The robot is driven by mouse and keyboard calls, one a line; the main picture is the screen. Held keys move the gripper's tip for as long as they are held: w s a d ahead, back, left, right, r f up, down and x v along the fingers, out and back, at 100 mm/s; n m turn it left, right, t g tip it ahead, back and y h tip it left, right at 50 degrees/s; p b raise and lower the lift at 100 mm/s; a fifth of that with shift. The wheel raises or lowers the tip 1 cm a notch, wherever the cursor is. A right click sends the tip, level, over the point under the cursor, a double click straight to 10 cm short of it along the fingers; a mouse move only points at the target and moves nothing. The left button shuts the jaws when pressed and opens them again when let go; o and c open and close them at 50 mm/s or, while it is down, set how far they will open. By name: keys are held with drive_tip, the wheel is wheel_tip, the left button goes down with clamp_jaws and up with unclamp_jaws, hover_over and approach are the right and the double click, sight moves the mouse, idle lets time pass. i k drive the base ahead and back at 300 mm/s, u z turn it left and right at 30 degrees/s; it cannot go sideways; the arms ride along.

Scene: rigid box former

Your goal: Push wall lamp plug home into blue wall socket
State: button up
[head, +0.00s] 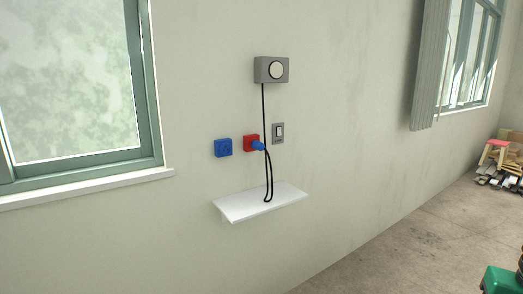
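The blue wall socket (223,147) is on the wall, left of a red socket (249,143). A blue plug (258,145) is at the front of the red socket, not at the blue one. I cannot tell how deep it sits there. Its black cord (264,110) runs up to the grey wall lamp (271,69) and also hangs in a loop down to the shelf. The face of the blue socket is clear. My gripper is not in the head view.
A white shelf (240,207) juts from the wall under the sockets. A grey switch (278,133) is right of the red socket. A window (150,100) is at left. The floor (410,255) at right is mostly bare, with a green object (499,281) at the lower right corner.

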sight(257, 145)
drive_tip(key=z, duration=0.05)
drive_tip(key=i, duration=1)
drive_tip(key=u, duration=0.05)
